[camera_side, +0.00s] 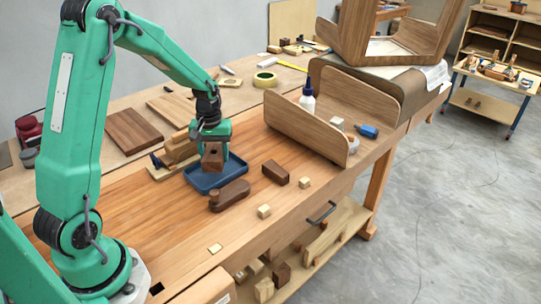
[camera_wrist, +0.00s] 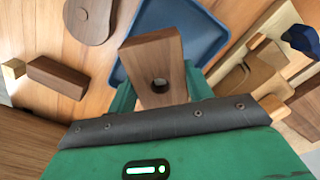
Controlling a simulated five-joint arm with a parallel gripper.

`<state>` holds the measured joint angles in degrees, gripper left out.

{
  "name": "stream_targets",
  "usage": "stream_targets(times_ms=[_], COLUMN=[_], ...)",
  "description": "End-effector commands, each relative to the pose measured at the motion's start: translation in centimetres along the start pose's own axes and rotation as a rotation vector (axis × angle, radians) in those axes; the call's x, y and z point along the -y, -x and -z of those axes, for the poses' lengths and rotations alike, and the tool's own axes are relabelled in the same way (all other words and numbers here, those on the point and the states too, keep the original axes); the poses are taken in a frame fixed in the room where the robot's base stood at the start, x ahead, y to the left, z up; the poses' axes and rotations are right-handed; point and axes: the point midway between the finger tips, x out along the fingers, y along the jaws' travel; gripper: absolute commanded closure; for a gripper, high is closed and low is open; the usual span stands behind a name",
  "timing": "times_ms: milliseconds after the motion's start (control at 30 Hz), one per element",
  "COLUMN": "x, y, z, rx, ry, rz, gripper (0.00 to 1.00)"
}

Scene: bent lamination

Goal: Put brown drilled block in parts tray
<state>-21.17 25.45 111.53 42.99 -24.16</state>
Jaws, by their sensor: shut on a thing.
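The brown drilled block (camera_side: 212,156) is held in my gripper (camera_side: 213,147), close above the parts tray. In the wrist view the block (camera_wrist: 152,60) stands out between the green fingers, its round hole facing the camera. My gripper (camera_wrist: 155,95) is shut on it. The parts tray (camera_side: 203,186) is a shallow blue tray on the bench. In the wrist view the tray (camera_wrist: 210,35) lies beyond the block, which hides part of it. I cannot tell the exact gap between block and tray.
A dark rounded wooden piece (camera_side: 230,195) lies just in front of the tray. A brown block (camera_side: 275,172) and small pale cubes (camera_side: 264,211) lie to its right. Stacked wood (camera_side: 178,155) stands behind left. A bent wooden form (camera_side: 330,115) stands to the right.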

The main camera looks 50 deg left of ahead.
Motion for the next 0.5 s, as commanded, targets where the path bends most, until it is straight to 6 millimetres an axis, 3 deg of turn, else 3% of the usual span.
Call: stream_targets(times_ms=[267,500], x=[0.2,0.2], y=[-0.3,-2.5], z=[0.3,0.2], rx=[0.000,0.003], ry=[-0.001,0.000], rz=[0.000,0.001], gripper=[0.74,0.74])
